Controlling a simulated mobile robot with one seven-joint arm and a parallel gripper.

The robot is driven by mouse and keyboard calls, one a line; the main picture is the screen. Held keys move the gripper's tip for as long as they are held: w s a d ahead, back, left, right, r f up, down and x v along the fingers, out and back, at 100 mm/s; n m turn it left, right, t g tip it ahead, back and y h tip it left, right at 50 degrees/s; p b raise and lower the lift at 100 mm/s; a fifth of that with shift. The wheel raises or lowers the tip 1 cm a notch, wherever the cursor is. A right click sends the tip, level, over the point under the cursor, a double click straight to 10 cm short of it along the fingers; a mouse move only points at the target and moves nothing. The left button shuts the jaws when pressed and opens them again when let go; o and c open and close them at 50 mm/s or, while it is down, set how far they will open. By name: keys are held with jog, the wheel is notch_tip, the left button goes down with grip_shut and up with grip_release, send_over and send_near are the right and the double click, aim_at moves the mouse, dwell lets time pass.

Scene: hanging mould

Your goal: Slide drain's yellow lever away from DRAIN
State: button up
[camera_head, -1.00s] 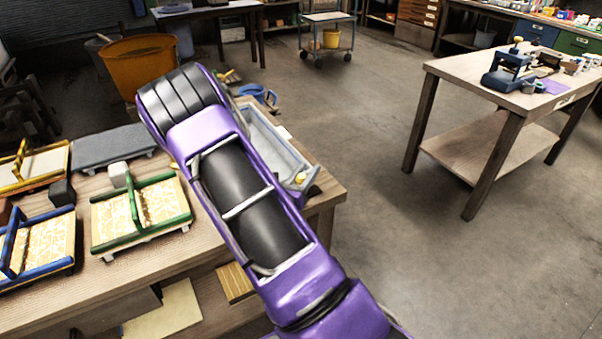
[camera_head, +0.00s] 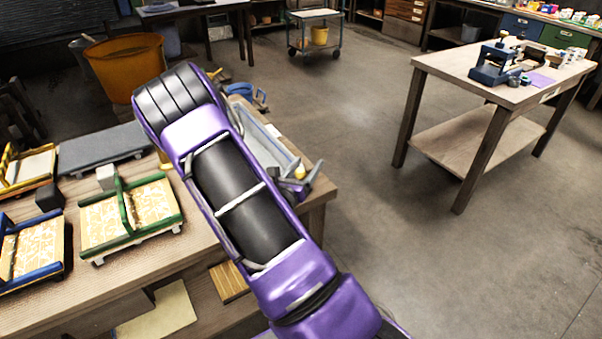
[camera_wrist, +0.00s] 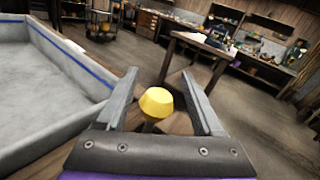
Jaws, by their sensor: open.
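The drain's yellow lever knob (camera_wrist: 157,102) sits between the two open fingers of my gripper (camera_wrist: 162,95) in the wrist view. It looks nearer the left finger, and I cannot tell whether either finger touches it. In the head view the yellow knob (camera_head: 300,171) shows at the right end of the grey tub (camera_head: 262,140), with my gripper (camera_head: 312,180) beside it. The tub (camera_wrist: 50,80) fills the left of the wrist view, with a blue line along its inner wall. The DRAIN marking cannot be read; my arm hides part of the tub.
Green-framed (camera_head: 130,215) and blue-framed moulds (camera_head: 30,255) lie on the bench at left, by a grey felt pad (camera_head: 103,148). A blue jug (camera_head: 245,93) stands behind the tub. Another table (camera_head: 500,85) stands at right, with open floor between.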

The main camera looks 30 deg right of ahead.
jog(key=p+v, duration=0.1)
jog(key=v, duration=1.6)
jog(key=shift+a, duration=0.1)
